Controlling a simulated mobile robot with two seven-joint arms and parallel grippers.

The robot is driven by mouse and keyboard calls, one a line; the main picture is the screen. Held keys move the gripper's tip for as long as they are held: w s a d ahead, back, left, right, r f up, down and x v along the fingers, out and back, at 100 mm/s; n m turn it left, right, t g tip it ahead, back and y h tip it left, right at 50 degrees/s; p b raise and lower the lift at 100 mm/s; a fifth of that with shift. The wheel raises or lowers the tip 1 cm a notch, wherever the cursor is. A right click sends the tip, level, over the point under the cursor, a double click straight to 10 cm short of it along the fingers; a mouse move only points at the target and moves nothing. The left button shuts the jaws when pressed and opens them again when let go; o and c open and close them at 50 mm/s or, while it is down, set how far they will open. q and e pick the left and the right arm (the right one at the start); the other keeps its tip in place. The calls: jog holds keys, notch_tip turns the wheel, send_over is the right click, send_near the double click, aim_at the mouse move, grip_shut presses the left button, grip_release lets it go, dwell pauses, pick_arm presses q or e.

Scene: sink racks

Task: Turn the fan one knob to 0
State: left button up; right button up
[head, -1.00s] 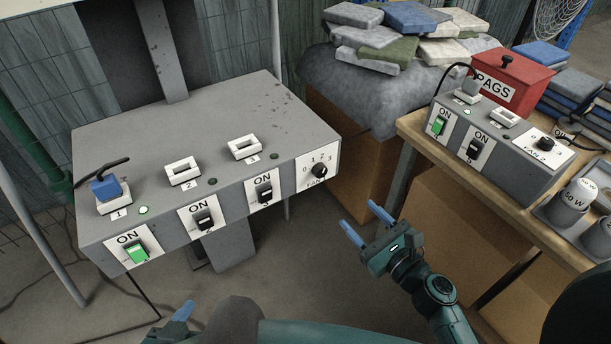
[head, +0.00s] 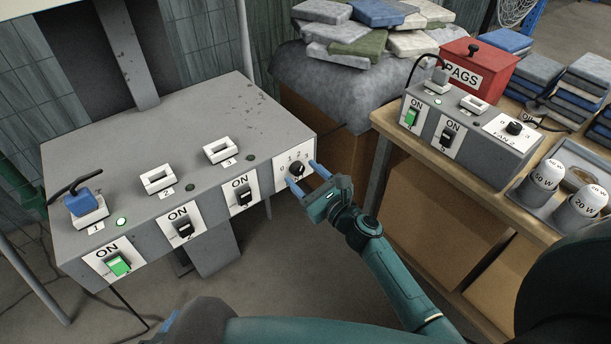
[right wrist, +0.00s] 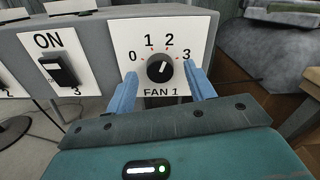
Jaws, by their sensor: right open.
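The fan 1 knob (head: 296,169) is a round black dial on a white plate at the right end of the grey box's front. In the right wrist view the knob (right wrist: 160,68) has a white mark pointing up and slightly right, seemingly toward 2; 0 is at the left of the scale. My right gripper (head: 304,178) is open, its blue fingers on either side of the knob. A gap shows between each finger and the knob; I cannot tell any contact. My left gripper (head: 170,322) shows only as a blue fingertip at the bottom edge, mostly hidden.
The grey box (head: 190,125) carries a green lit switch (head: 119,266), black switches 2 (head: 184,231) and 3 (head: 244,197), and a blue plug (head: 83,202). A second switch box (head: 470,135) with the fan 2 knob (head: 514,128) stands on the wooden bench at right.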

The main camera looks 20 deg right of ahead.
jog(key=shift+c, duration=0.6)
jog(key=c, duration=0.9)
jog(key=shift+o, duration=0.2)
